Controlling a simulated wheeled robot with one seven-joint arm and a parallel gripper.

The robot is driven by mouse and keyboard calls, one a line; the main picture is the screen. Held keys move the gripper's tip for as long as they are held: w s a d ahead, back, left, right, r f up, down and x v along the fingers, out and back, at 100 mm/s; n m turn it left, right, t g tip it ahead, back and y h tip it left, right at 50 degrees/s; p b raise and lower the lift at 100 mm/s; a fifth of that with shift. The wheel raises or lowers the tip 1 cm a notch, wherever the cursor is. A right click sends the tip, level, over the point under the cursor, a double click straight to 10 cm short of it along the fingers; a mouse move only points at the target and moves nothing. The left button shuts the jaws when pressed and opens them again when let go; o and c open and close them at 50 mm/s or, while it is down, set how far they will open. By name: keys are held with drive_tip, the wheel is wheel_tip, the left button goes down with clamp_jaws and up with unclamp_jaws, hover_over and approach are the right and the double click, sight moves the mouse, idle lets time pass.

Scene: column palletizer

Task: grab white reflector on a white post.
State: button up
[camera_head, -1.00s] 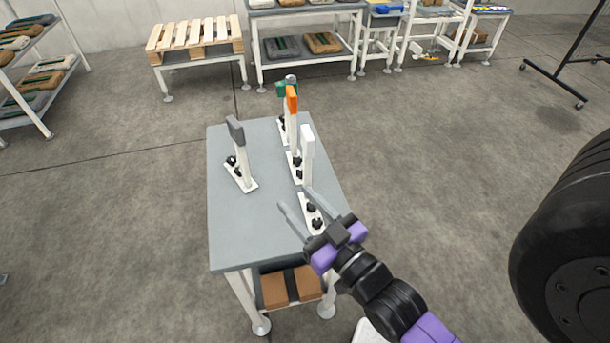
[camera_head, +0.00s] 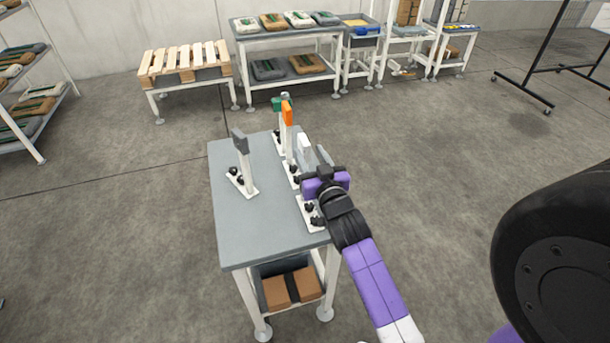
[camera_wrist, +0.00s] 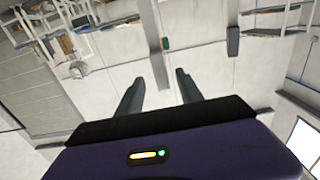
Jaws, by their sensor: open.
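The white reflector (camera_head: 304,144) stands upright on a white post at the right side of the grey table (camera_head: 237,229). My gripper (camera_head: 313,160) is open at the reflector's near right side, with its fingers pointing away from me. One finger shows just right of the reflector; the other is hard to make out. The gripper overlaps the post's lower part. In the wrist view my two dark fingers (camera_wrist: 159,82) are apart. I cannot tell the white reflector from the pale background there, nor whether a finger touches it.
An orange reflector (camera_head: 287,113) and a green one (camera_head: 277,104) stand close behind the white one. A grey reflector (camera_head: 240,141) stands to the left, on its own. The table's front left is clear. Boxes (camera_head: 291,287) lie on the lower shelf.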

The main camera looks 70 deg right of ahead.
sight(302, 139)
drive_tip(key=p+x, duration=0.1)
drive_tip(key=x, duration=0.2)
drive_tip(key=p+x, duration=0.1)
drive_tip(key=x, duration=0.2)
drive_tip(key=shift+w+d+r, duration=0.15)
drive_tip(key=shift+w+r, duration=0.1)
drive_tip(key=shift+w, duration=0.1)
drive_tip(key=shift+c, duration=0.2)
clamp_jaws()
idle(0.9)
